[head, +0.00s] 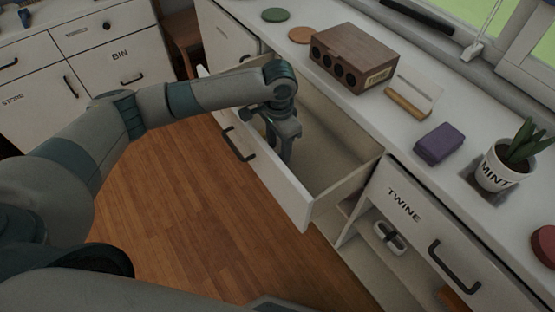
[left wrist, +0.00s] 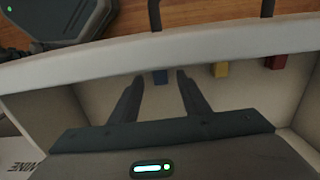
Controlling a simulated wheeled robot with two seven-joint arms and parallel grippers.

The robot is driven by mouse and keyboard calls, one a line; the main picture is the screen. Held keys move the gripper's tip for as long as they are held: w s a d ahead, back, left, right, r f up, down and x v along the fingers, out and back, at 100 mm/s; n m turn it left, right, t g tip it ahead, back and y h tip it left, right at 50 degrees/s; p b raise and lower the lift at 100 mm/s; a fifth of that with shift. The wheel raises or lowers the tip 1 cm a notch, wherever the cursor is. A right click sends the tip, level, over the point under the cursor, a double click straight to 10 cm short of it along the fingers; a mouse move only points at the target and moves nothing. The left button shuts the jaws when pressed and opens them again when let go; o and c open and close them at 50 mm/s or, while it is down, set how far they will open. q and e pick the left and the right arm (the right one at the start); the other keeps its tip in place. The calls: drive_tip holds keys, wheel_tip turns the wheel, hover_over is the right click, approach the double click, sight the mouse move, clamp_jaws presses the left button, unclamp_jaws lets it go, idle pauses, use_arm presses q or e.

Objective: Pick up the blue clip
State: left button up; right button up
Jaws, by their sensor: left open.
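The blue clip (left wrist: 160,77) is a small blue block on the drawer floor, close to the front wall, in the left wrist view. My left gripper (head: 285,152) points down into the open drawer (head: 345,163) in the head view. Its jaws are open and empty. In the left wrist view its two fingers (left wrist: 160,82) frame the blue clip, which appears between and beyond the tips; I cannot tell the remaining height gap. The clip is hidden in the head view. My right gripper is not in view.
A yellow block (left wrist: 221,70) and a red block (left wrist: 276,62) lie in the drawer beside the clip. The drawer front (head: 262,172) and side walls enclose the gripper. A brown box (head: 350,52), purple cloth (head: 438,144) and mint pot (head: 497,170) stand on the counter.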

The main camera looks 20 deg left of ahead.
sight(279, 155)
use_arm(q)
drive_tip(key=shift+f, duration=1.85)
drive_tip(key=shift+c, duration=0.7)
clamp_jaws()
